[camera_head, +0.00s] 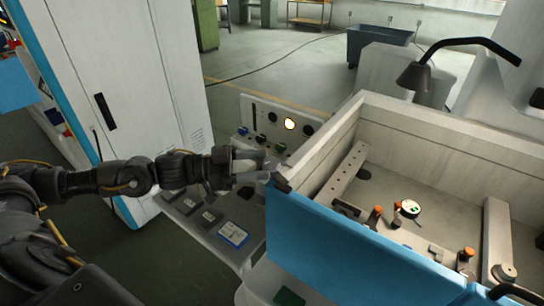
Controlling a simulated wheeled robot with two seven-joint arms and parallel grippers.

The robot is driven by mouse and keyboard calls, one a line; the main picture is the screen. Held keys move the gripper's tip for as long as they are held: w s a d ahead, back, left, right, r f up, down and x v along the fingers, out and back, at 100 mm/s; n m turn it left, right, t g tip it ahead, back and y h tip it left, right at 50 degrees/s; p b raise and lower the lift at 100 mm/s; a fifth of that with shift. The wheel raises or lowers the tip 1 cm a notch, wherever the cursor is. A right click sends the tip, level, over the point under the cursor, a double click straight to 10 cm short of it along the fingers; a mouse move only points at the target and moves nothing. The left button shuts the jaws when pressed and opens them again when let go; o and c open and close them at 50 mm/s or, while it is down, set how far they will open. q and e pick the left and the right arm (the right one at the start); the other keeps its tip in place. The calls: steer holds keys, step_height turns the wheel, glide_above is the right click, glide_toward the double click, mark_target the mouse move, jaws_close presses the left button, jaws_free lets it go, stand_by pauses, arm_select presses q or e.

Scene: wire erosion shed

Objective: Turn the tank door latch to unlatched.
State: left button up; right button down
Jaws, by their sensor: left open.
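The tank (440,120) is a pale open-topped box on the right, with a blue front door (345,240). A small dark piece that looks like the door latch (282,184) sits at the door's upper left corner. Its turn position is too small to tell. My left gripper (268,166) reaches in from the left and is open, with its fingertips close beside the latch. I cannot tell whether they touch it. I see nothing between the fingers. My right gripper is not in view.
A control panel (272,118) with knobs and a lit round lamp stands behind my gripper. A sloped console (205,222) lies below it. A tall white cabinet (125,70) is at left. Clamps and a dial gauge (408,208) are inside the tank. A black lamp (415,75) overhangs it.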

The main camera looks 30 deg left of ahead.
mark_target(272, 161)
arm_select(q)
steer(key=p+x, duration=0.1)
steer(key=x, duration=0.2)
steer(key=shift+d+r, duration=0.1)
steer(key=shift+r, duration=0.05)
steer(key=shift+w+d, duration=0.25)
steer(key=c, duration=1)
